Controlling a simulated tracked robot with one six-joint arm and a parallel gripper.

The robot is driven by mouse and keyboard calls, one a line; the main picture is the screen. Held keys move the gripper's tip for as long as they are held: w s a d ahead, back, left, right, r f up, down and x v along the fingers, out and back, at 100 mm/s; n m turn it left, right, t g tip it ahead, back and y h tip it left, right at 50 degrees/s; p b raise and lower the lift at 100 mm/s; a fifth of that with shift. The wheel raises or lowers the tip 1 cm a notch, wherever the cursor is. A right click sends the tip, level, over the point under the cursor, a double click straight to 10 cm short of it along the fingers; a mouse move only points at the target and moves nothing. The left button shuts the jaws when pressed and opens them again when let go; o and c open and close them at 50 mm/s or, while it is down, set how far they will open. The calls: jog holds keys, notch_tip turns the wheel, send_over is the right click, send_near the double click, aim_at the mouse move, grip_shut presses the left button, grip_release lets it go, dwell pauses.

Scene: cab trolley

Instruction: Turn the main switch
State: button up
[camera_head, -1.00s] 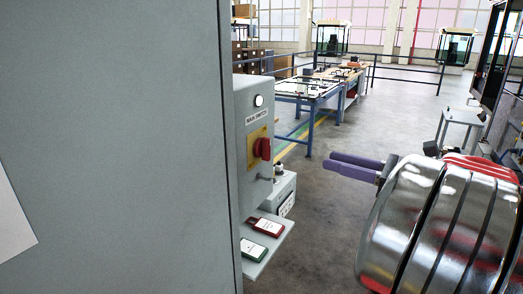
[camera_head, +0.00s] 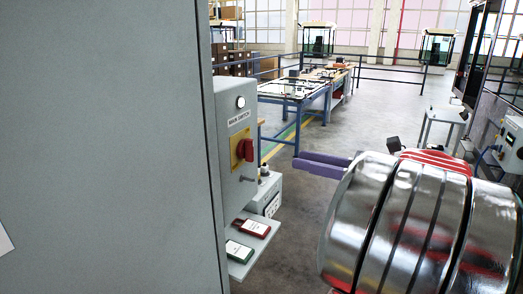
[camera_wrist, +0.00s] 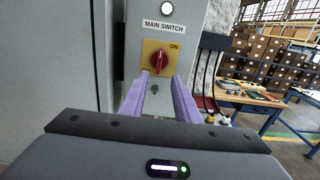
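The main switch is a red rotary knob (camera_head: 245,149) on a yellow plate (camera_head: 236,158), on the side of a grey box (camera_head: 229,110) labelled MAIN SWITCH. In the wrist view the knob (camera_wrist: 159,61) looks roughly upright, with ON printed at the plate's upper right. My gripper (camera_head: 298,160) has purple fingers pointing at the box, a clear gap short of the knob in the head view. In the wrist view the fingers of my gripper (camera_wrist: 160,82) are apart and empty, with the knob just beyond and between their tips.
A round white lamp (camera_head: 240,102) sits above the label. Below the switch, a small shelf (camera_head: 240,268) holds a red tag (camera_head: 252,227) and a green tag (camera_head: 240,250). A large grey cabinet panel (camera_head: 110,140) fills the left. Open floor lies behind my gripper, with workbenches (camera_head: 300,88) farther back.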

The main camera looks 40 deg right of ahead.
aim_at(253, 149)
jog(key=x, duration=1.3)
jog(key=shift+w+f, duration=0.1)
jog(key=shift+w, duration=0.2)
jog(key=shift+c, duration=0.5)
